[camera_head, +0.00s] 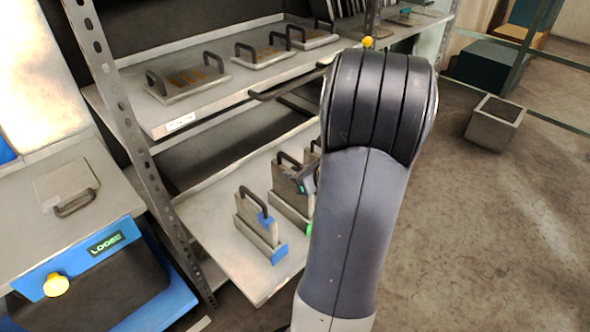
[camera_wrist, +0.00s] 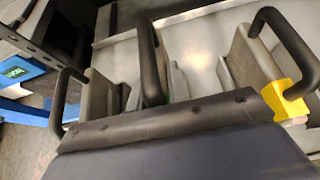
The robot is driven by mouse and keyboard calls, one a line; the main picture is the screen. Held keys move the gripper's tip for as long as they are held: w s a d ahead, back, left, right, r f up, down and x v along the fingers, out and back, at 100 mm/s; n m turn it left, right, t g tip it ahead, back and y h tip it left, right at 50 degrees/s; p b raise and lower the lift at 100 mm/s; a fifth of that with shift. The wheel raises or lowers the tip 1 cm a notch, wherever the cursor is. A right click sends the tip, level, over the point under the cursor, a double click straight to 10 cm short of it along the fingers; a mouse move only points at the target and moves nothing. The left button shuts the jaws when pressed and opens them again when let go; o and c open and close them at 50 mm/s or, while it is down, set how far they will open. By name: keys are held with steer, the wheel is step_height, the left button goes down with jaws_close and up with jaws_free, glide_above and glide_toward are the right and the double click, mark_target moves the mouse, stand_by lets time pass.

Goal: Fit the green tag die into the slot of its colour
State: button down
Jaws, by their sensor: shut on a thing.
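My gripper (camera_head: 305,180) is at the lower shelf, partly hidden behind my arm. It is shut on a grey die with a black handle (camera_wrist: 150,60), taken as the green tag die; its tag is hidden. A slot block with a green mark (camera_head: 309,228) stands below the gripper, mostly covered by my arm. A sliver of green also shows beside the middle handle in the wrist view. I cannot tell how deep the die sits in the slot.
A blue-tagged die (camera_head: 248,215) stands upright in the blue-marked slot block (camera_head: 279,254), left of my gripper. A yellow-tagged die handle (camera_wrist: 288,98) is at the right in the wrist view. The upper shelf (camera_head: 215,105) above holds several flat plates with handles.

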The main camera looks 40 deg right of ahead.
steer(key=shift+f+b, duration=0.4)
steer(key=shift+f, duration=0.95)
steer(key=shift+f, duration=0.15)
steer(key=c, duration=1.3)
jaws_free()
steer(key=shift+f, duration=0.1)
steer(key=p+v, duration=0.3)
steer(key=v, duration=0.9)
